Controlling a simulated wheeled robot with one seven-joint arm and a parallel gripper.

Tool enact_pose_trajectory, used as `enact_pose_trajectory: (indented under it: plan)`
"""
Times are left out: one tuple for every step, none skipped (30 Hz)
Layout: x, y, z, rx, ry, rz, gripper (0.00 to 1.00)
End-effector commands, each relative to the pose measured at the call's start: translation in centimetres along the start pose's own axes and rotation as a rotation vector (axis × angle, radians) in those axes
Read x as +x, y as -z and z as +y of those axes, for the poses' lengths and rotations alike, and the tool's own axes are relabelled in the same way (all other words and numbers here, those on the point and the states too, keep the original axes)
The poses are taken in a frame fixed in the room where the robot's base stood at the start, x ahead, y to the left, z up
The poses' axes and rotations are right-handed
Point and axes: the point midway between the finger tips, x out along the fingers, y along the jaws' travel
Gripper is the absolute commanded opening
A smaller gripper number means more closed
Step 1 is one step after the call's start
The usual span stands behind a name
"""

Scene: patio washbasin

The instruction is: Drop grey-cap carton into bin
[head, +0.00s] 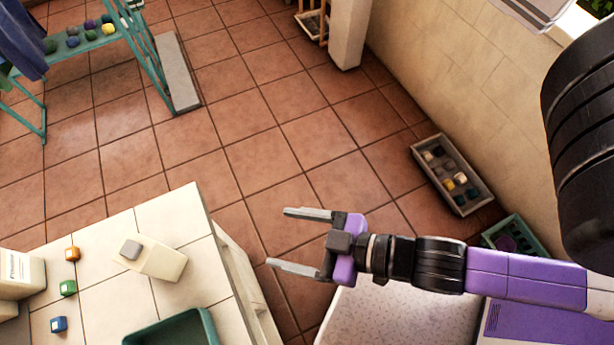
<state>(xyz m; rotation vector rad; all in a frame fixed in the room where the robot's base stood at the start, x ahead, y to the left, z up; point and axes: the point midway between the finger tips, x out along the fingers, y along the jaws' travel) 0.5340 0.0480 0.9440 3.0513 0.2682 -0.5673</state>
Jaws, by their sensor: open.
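A cream carton (161,261) with a grey cap lies on its side on the white tiled counter (135,212) at the lower left, its cap toward the left. My gripper (277,238) is open and empty, with its fingers pointing left. It appears to the right of the carton, beyond the counter's right edge, clear of the carton. A green open container (196,322) is at the counter's front, cut off by the bottom edge. A green crate (515,240) stands by the wall at the right, partly hidden by my arm. I cannot tell which is the bin.
A white carton (20,272) is at the left edge. A grey tray (463,195) with several items lies by the wall. The terracotta floor between is mostly clear.

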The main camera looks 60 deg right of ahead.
Motion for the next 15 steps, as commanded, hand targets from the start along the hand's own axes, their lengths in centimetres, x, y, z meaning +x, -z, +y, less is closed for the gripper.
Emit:
enact_pose_trajectory:
  plan:
    - [-2.0,-0.1,0.8,0.015,-0.03,0.006,0.76]
    - [-3.0,0.2,1.2,0.022,-0.045,0.017,0.76]
    - [-4.2,0.5,1.7,0.029,-0.066,0.032,0.76]
    - [-5.0,0.7,2.0,0.033,-0.081,0.042,0.76]
    - [-5.7,1.0,2.3,0.036,-0.096,0.051,0.76]
    - [-6.6,1.3,2.6,0.041,-0.115,0.063,0.76]
    - [-7.1,1.6,2.9,0.043,-0.127,0.071,0.76]
    - [-7.6,1.8,3.1,0.046,-0.139,0.077,0.76]
    - [-8.1,2.0,3.2,0.047,-0.151,0.084,0.76]
    - [-8.3,2.1,3.4,0.049,-0.157,0.088,0.82]
    - [-8.6,2.2,3.5,0.05,-0.163,0.092,0.85]
    - [-8.7,2.3,3.5,0.05,-0.167,0.094,0.85]
    - [-8.8,2.3,3.6,0.05,-0.169,0.096,0.85]
    - [-8.8,2.4,3.6,0.05,-0.17,0.097,0.85]
    - [-8.8,2.4,3.6,0.049,-0.17,0.098,0.85]
